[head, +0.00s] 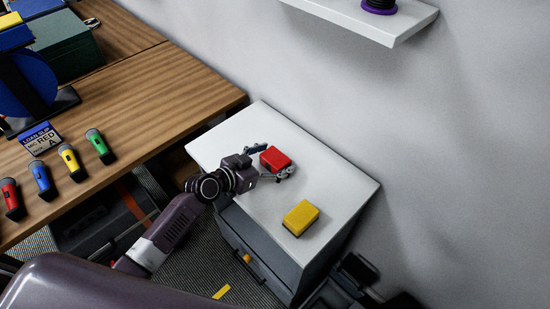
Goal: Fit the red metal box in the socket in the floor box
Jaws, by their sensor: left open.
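The red metal box (274,159) lies on the white top of a small grey cabinet (340,185). My left gripper (271,162) is at the box from the left, its fingers spread with the box between or just in front of them. One finger shows on the far side and one on the near side. I cannot tell whether either finger touches the box. My right gripper is not in view. I cannot make out the floor box or its socket for certain.
A yellow box (300,218) lies on the same cabinet top, nearer and to the right. A white shelf (400,28) juts from the wall above.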

